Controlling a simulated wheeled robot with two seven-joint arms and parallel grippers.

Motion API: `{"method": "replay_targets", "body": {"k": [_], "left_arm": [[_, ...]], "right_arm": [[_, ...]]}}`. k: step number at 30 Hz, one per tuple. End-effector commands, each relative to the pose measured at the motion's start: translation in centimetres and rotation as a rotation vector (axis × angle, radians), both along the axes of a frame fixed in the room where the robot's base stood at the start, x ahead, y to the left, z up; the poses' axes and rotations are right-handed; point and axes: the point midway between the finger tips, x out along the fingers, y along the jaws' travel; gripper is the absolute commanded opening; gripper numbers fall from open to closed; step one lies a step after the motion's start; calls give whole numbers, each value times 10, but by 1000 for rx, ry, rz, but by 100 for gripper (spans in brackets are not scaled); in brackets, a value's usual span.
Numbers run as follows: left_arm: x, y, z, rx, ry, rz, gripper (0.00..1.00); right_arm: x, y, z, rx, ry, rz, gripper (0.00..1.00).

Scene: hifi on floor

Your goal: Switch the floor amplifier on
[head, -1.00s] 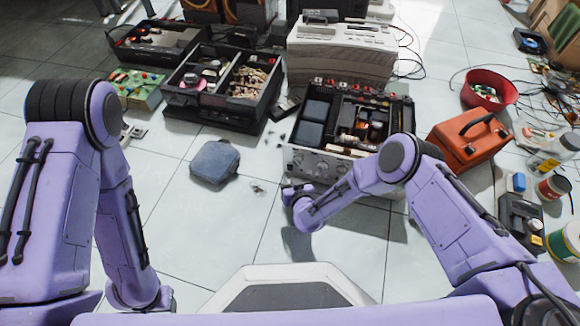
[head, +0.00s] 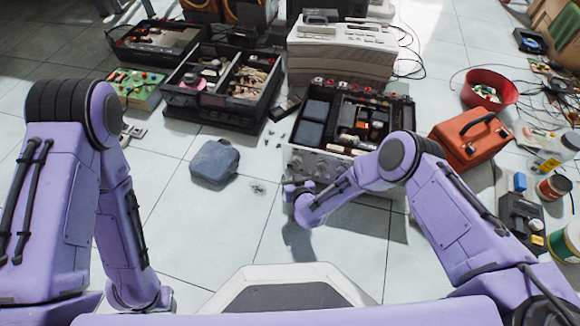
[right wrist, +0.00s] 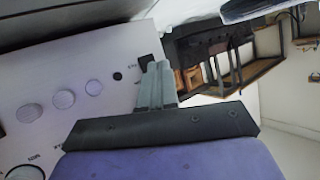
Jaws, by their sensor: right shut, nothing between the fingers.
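The floor amplifier (head: 312,166) is a grey box with an open top, and its front panel of round knobs faces me. In the right wrist view its pale panel (right wrist: 35,85) shows several round knobs and a small dark switch (right wrist: 147,61). My right gripper (head: 289,190) is at the front left of the amplifier, low by the panel. In the right wrist view the right gripper (right wrist: 157,70) is shut and empty, its tips at the dark switch and partly covering it. I cannot tell whether they touch or the switch's position. My left gripper is not in view.
An orange toolbox (head: 468,145) stands right of the amplifier, with a red bowl (head: 489,90) behind it. A grey-blue case (head: 214,162) lies on the floor to the left. Black bins (head: 224,118) stand behind it. The tiles between the case and amplifier are mostly clear.

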Motion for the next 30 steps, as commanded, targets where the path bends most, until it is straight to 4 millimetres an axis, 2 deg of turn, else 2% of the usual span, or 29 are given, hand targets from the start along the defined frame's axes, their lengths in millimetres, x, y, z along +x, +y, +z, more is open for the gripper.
{"method": "replay_targets", "body": {"k": [13,22,30], "left_arm": [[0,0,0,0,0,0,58],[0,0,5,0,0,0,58],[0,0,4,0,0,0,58]], "right_arm": [[1,0,0,0,0,0,0],[-12,4,-1,0,1,0,0],[-12,4,-2,0,0,0,0]]}}
